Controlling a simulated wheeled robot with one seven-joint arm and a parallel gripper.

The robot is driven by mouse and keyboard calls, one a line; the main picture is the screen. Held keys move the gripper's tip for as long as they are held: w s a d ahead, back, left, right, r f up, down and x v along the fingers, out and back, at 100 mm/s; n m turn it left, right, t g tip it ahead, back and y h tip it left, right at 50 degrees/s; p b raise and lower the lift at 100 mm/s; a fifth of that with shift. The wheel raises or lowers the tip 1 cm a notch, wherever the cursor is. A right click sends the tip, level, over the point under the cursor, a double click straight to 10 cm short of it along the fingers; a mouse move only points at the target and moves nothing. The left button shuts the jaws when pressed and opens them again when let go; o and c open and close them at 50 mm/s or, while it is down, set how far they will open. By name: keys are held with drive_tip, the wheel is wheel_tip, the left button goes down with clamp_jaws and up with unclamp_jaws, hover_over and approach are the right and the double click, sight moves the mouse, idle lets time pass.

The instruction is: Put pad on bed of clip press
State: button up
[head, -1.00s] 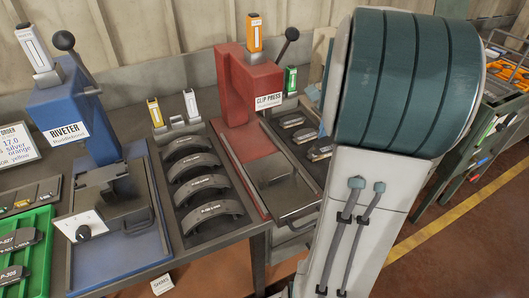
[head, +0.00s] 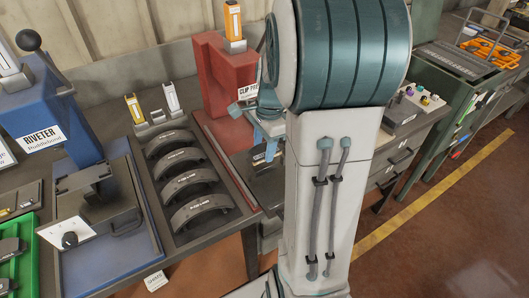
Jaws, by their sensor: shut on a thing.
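The red clip press (head: 222,75) stands at the back of the bench, with an orange-and-white dispenser on top. Its label is partly covered by my arm. My gripper (head: 266,153) is low over the front of the press, beside my large arm link. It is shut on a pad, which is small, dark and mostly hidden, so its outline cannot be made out. The bed of the press is largely covered by my gripper and arm. I cannot tell whether the pad touches the bed.
The blue riveter (head: 48,110) stands at the left. Several curved brake shoes (head: 188,183) lie in a dark rack between the machines. A green tray (head: 20,262) is at the lower left. A control box with coloured buttons (head: 412,108) is at the right.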

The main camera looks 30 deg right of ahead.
sight(265, 149)
drive_tip(key=shift+f, duration=1.6)
drive_tip(key=shift+f, duration=0.2)
drive_tip(key=o, duration=1.2)
drive_tip(key=shift+c, duration=0.2)
